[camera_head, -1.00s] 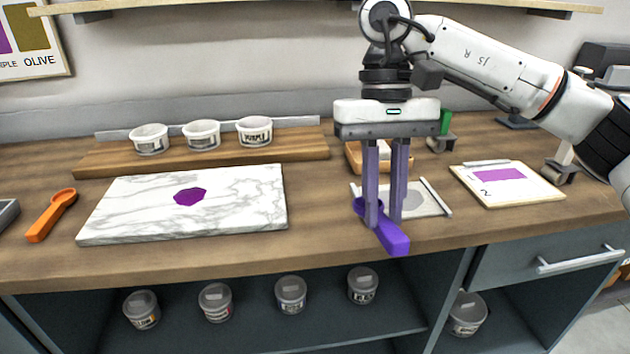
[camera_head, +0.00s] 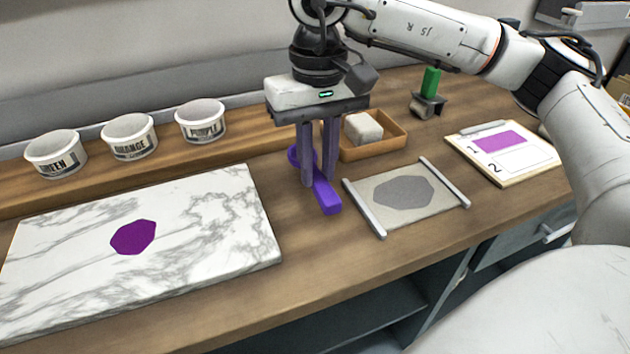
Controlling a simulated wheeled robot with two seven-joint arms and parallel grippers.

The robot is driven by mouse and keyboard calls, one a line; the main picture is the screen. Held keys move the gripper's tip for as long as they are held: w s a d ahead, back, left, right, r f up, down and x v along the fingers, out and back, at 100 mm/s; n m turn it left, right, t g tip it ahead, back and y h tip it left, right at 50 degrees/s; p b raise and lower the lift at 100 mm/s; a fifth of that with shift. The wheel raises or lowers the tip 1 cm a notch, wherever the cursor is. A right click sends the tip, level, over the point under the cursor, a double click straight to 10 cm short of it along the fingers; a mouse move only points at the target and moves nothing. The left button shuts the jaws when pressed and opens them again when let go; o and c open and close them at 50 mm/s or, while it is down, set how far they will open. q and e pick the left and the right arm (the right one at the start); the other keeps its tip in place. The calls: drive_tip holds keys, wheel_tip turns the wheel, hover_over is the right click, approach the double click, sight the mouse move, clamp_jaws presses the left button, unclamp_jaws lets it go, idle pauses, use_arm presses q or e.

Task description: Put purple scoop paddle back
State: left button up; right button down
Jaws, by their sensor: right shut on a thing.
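The purple scoop paddle (camera_head: 327,195) is between the fingers of my right gripper (camera_head: 319,185), which is shut on its handle. Its round scoop end shows behind the fingers, and its handle points toward the front edge. The paddle is over or on the wooden counter, between the marble slab (camera_head: 225,215) and the grey mat with side bars (camera_head: 362,207); I cannot tell if it touches the wood. The white tub labelled PURPLE (camera_head: 201,122) stands on the wooden riser at the back, left of the gripper. My left gripper is not in view.
Tubs labelled ORANGE (camera_head: 130,137) and GREEN (camera_head: 56,155) stand on the same riser (camera_head: 250,133). A purple ink patch (camera_head: 133,238) lies on the marble. A wooden tray (camera_head: 383,146) holds a pale block. A green-handled roller (camera_head: 430,90) and a card board (camera_head: 535,165) are at right.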

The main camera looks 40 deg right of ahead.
sight(317, 177)
drive_tip(key=shift+f, duration=1.95)
drive_tip(key=c, duration=1.6)
unclamp_jaws()
drive_tip(key=shift+w, duration=0.1)
wheel_tip(317, 177, up, 12)
drive_tip(key=shift+r, duration=0.1)
